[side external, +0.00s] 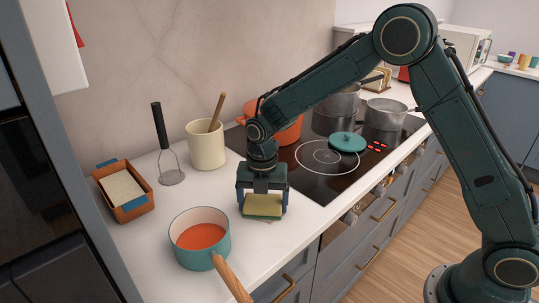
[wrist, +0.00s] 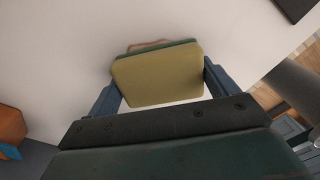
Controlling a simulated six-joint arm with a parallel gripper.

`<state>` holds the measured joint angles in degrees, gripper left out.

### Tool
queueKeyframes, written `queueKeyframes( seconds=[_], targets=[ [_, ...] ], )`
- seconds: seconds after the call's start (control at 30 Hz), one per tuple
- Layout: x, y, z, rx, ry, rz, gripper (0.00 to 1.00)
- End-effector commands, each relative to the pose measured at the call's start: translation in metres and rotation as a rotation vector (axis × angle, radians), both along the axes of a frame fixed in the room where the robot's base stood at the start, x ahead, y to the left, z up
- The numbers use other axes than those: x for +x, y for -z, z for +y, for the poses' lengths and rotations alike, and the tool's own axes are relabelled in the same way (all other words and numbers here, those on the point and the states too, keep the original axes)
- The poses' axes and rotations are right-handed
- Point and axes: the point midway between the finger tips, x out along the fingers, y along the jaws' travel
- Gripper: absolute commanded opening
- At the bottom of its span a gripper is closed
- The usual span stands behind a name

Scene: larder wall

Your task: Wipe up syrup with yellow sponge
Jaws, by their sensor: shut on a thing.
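My gripper (side external: 263,203) is shut on a yellow sponge (side external: 262,206) with a green underside, at the white counter beside the cooktop. In the wrist view the sponge (wrist: 158,77) sits between the two blue fingers of my gripper (wrist: 163,85). A thin brown edge, perhaps syrup (wrist: 150,44), shows just beyond the sponge in the wrist view. The sponge hides most of whatever lies under it. I cannot tell whether the sponge touches the counter.
A teal saucepan (side external: 175,231) of orange-red liquid stands close by at the front left, its wooden handle pointing to the counter edge. Behind are a cream crock (side external: 206,147), a masher (side external: 163,142) and an orange dish (side external: 122,190). The cooktop (side external: 310,171) is at the right.

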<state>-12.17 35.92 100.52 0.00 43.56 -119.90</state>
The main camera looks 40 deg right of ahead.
Motion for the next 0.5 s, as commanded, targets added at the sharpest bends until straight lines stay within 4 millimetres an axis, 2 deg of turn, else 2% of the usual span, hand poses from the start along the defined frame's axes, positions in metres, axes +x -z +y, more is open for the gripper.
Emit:
queueKeyframes(
  seconds=[0.5],
  targets=[
    [0.043, 0.001, 0.000, 0.001, 0.000, -0.001, 0.64]
  ],
)
